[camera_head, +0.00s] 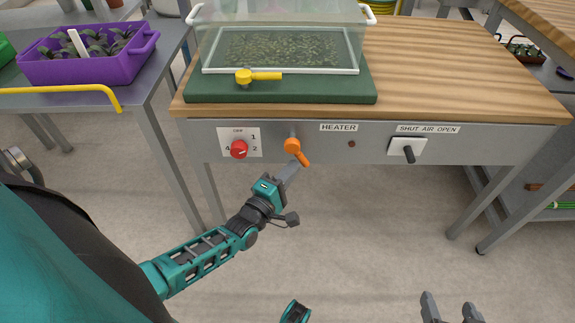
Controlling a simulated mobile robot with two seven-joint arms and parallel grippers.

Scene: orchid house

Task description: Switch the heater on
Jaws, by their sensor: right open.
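The HEATER label (339,127) is on the grey front panel (325,152) of the bench. Left of and below it is an orange lever (296,149), its handle slanting down to the right. A small dark red lamp (351,144) sits right of the lever and looks unlit. My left gripper (289,172) is just below the lever, its grey fingertip close under the handle; I cannot tell whether they touch. The fingers overlap, so their opening is hidden. My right gripper (450,306) is open and empty at the bottom edge, well away from the panel.
A red dial (239,149) on a white numbered plate is left of the lever. A black air switch (408,151) is at right. Above, a clear-lidded box (280,71) with a yellow valve (258,76) stands on a green base (330,91). A purple planter (90,65) is left.

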